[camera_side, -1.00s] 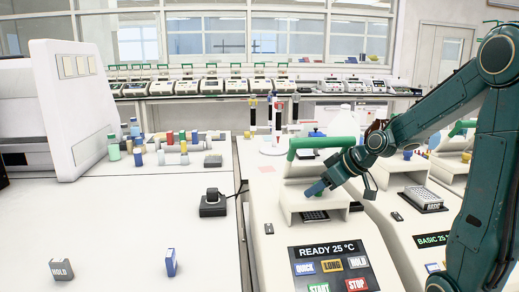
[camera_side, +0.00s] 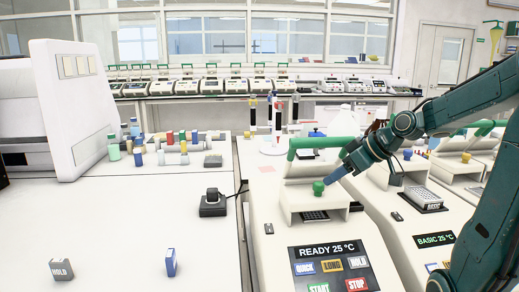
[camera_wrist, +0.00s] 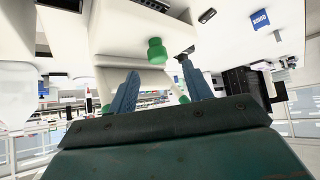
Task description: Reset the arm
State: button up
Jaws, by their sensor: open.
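My gripper (camera_side: 331,176) is open, its blue fingers just up and to the right of the green knob (camera_side: 318,188) on the nearest thermal cycler's lid. Nothing shows between the fingers. In the wrist view the two fingers of my gripper (camera_wrist: 158,72) stand apart, and the green knob (camera_wrist: 156,50) appears between and beyond their tips. The thermal cycler (camera_side: 272,222) has a raised green handle bar (camera_side: 308,143), and its screen (camera_side: 327,250) reads READY 25 °C.
A second cycler (camera_side: 408,228) with a BASIC 25 °C screen stands close on the right. A black device (camera_side: 212,204), a grey HOLD block (camera_side: 62,269) and a blue block (camera_side: 171,262) are on the left bench. Several coloured bottles stand farther back.

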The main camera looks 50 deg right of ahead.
jog(key=shift+s+r, duration=0.2)
jog(key=shift+a, duration=0.15)
jog(key=s+a+g, duration=0.3)
jog(key=s+a, duration=0.8)
jog(key=a, duration=0.5)
jog(key=shift+s+a+f, duration=0.15)
jog(key=shift+a+f, duration=0.1)
dwell(0.5)
